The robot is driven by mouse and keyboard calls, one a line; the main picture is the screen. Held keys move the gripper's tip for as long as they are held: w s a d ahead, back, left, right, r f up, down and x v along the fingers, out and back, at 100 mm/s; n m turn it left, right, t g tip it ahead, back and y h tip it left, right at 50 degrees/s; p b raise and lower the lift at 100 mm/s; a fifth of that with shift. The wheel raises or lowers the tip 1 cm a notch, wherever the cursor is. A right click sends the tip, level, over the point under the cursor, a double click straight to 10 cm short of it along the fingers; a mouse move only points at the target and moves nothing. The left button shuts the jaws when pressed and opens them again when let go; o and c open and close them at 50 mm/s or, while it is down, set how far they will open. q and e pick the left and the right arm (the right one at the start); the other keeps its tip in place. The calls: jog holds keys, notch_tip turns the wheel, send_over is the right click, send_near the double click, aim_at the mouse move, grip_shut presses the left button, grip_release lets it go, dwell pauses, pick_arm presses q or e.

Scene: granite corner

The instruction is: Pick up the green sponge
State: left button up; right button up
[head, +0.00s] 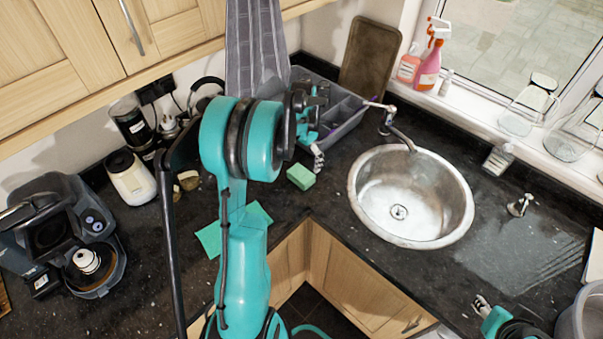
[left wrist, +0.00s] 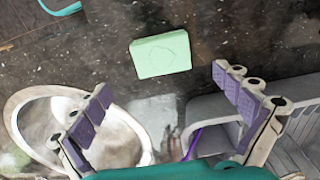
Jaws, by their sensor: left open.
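The green sponge (head: 301,177) lies on the dark granite counter, left of the round sink. It shows whole in the left wrist view (left wrist: 160,54), beyond the fingertips and between the lines of the two fingers. My left gripper (head: 318,158) is just above and behind the sponge in the head view, partly hidden by its own arm. In the left wrist view its two purple-padded fingers (left wrist: 162,84) are spread apart with nothing between them. My right gripper (head: 482,304) shows only in part at the lower right, far from the sponge; its opening is unclear.
A grey dish rack (head: 345,128) stands close behind my left gripper. The steel sink (head: 360,208) and its tap (head: 400,138) are to the right. A green cloth (head: 211,238) lies on the counter at left. A coffee machine (head: 50,220) stands farther left.

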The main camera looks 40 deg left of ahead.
aim_at(301, 173)
pick_arm(q)
jog(key=f+b, duration=0.1)
jog(key=f, duration=0.7)
jog(key=shift+a+f+b, duration=0.1)
jog(key=shift+a+b, duration=0.1)
jog(key=shift+b, duration=0.2)
jog(key=shift+s, duration=0.1)
jog(key=c, duration=1)
